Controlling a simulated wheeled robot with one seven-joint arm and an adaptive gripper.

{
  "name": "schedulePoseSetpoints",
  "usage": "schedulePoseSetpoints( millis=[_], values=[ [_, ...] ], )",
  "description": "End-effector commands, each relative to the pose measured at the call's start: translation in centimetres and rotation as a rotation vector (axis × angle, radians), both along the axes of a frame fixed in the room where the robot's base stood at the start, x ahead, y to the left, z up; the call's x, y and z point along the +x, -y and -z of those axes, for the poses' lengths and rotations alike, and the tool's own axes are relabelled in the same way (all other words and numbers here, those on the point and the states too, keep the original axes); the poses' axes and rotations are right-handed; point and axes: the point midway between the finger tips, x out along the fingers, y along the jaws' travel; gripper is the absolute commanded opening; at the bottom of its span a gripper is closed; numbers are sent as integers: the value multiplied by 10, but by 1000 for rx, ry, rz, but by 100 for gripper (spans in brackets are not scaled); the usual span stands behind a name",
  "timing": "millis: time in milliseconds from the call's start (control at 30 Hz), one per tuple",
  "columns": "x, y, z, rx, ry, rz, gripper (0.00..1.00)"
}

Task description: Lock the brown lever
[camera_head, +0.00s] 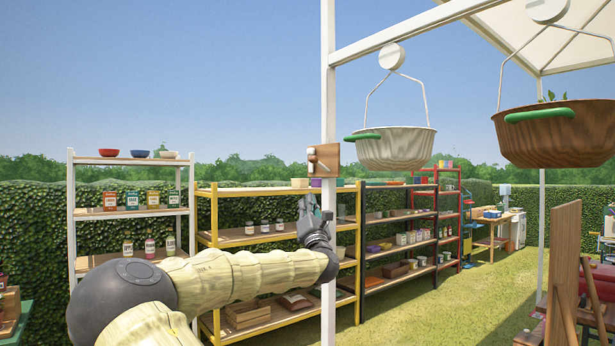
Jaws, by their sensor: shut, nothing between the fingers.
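The brown lever unit (328,157) is a small brown block with a pale handle, fixed to the white post at the middle of the view. The handle is on its left part and too small to read exactly. My gripper (308,203) is below and a little left of the lever, at the end of my arm. It points upward, is shut and holds nothing. A gap shows between its tips and the lever; whether they are at the same depth I cannot tell.
A white post (328,255) stands beside my gripper. A white hanging pot (397,148) and a brown hanging pot (556,132) hang to the right. A yellow shelf (262,189), a white shelf (131,159) and a red shelf (437,169) stand behind. Grass (430,310) is open at lower right.

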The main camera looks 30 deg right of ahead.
Motion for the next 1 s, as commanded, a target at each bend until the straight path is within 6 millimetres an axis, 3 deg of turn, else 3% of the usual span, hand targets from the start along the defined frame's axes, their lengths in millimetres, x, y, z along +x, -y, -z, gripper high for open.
schedulePoseSetpoints(
  millis=[267,767,1000],
  values=[
    [15,8,-14,2,-1,1,0],
    [75,32,-65,2,-1,-1,0],
    [74,46,-89,2,-1,1,0]
  ],
)
